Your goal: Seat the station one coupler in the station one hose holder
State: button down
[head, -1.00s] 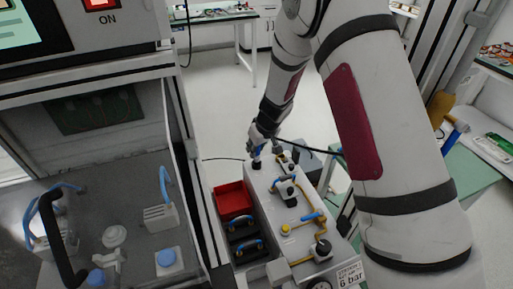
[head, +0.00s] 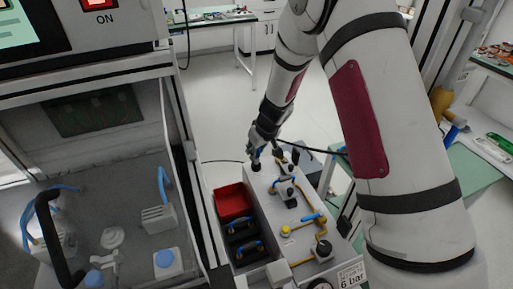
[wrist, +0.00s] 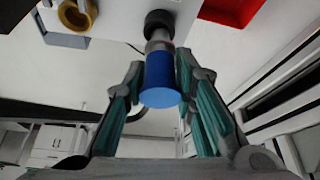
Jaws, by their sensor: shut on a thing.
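The station one coupler (wrist: 162,82) is a blue cylinder with a grey metal neck, seen between my fingertips in the wrist view. My gripper (wrist: 163,70) is shut on its blue sleeve. The neck meets a round black fitting (wrist: 159,19), which looks like the hose holder; how deep the coupler sits in it is hard to tell. In the head view the gripper (head: 264,140) is over the far left corner of the white panel, with the small blue coupler (head: 255,154) below it, above the black fitting (head: 256,167).
A brass ring fitting (wrist: 76,15) is beside the holder in the wrist view. The white panel (head: 267,207) carries yellow pipes and several black knobs. A red bin (head: 233,203) and black bins with blue-handled parts lie to its left. A dark hose runs behind the gripper.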

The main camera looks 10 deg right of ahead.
jog(key=shift+w+d+b+x, duration=0.1)
jog(key=shift+b+x, duration=0.25)
jog(key=shift+x, duration=0.35)
jog(key=shift+w+d+b+x, duration=0.1)
jog(key=shift+b+x, duration=0.2)
jog(key=shift+x, duration=0.35)
jog(key=c, duration=1.2)
grip_release()
jog(key=shift+c, duration=0.2)
jog(key=v, duration=0.9)
jog(key=shift+w, duration=0.4)
jog(key=shift+r, duration=0.2)
jog(key=shift+s+p, duration=0.15)
jog(key=shift+p, duration=0.35)
